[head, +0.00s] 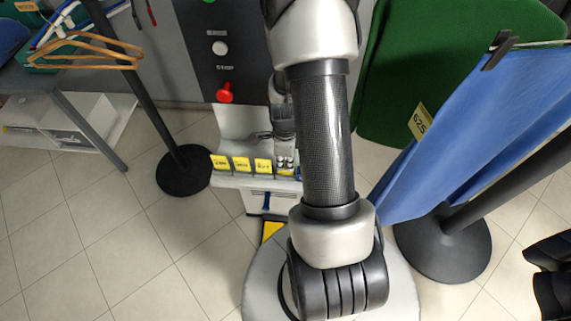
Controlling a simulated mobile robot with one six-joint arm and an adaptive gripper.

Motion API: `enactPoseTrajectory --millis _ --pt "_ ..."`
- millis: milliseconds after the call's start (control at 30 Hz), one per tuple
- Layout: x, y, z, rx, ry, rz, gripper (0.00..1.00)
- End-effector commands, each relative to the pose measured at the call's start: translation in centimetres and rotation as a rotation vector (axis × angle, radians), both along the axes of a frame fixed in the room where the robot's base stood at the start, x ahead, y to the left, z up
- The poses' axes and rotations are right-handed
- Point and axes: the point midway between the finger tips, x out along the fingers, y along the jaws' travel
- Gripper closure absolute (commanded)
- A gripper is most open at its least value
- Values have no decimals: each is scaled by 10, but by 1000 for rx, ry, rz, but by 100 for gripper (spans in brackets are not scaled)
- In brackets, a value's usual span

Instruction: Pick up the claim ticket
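Three small yellow cards with dark print stand in a row along the front of a light grey tray-like ledge: a left card (220,162), a middle card (241,164) and a right card (263,165). Another yellow tag (420,121), reading about 625, hangs by the green garment. I cannot tell which of these, if any, is the claim ticket. My gripper (285,162) is low over the right end of the ledge, beside the right card, partly hidden by my arm. Its fingers are too small and hidden to show their opening or any hold.
The grey ledge (232,182) stands before a dark panel with a red knob (225,93). A black post base (184,170) is on the left, another (442,245) on the right. A blue garment (480,130) and a green one (395,70) hang right. Tiled floor is clear at lower left.

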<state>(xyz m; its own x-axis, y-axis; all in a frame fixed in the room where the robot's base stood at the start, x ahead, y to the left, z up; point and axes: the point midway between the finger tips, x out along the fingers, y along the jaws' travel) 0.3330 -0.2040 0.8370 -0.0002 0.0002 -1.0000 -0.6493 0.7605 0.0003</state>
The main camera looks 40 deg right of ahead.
Motion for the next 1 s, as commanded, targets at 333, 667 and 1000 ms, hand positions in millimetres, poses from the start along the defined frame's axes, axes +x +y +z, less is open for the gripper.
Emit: enactPoseTrajectory --millis 333,667,1000 --pt "1 -1 43 -3 -4 0 100" --pt "1 -1 128 -3 -5 0 100" --pt "1 0 190 -2 -3 0 100"
